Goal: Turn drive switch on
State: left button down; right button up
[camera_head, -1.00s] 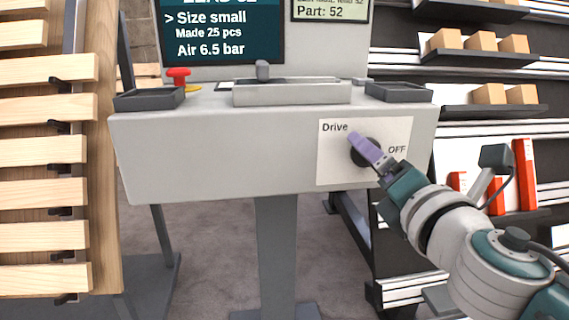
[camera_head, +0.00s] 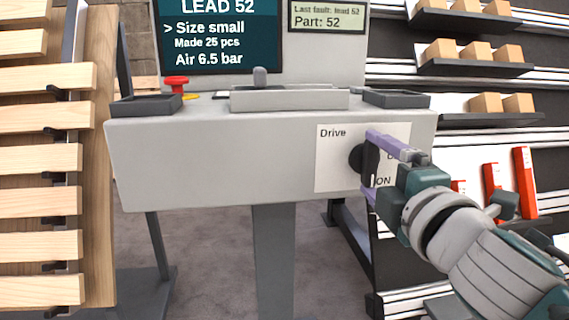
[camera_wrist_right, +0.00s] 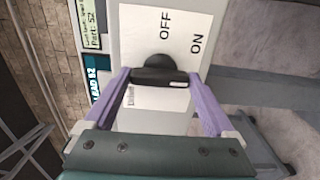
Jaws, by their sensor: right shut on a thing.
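The drive switch is a round black knob (camera_head: 357,159) with a raised grip bar, on a white plate (camera_head: 330,172) marked Drive, OFF and ON at the right of the console front. My right gripper (camera_head: 369,162) is shut on the knob's bar, one purple finger above it and one below. In the right wrist view the bar of the knob (camera_wrist_right: 158,74) spans between the two fingers. A white mark sits at one end of the bar, the lower end in the head view, near the word ON. The OFF word is largely hidden by the gripper in the head view. My left gripper is not in view.
The grey console (camera_head: 210,160) carries a red button (camera_head: 176,82), dark trays and a screen (camera_head: 218,40). Shelves with boxes (camera_head: 487,103) and red binders (camera_head: 524,180) stand at the right.

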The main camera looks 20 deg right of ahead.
jog(key=shift+m, duration=0.3)
jog(key=o, duration=1.1)
jog(key=shift+c, duration=0.2)
jog(key=v, duration=1)
jog(key=shift+w+a, duration=0.1)
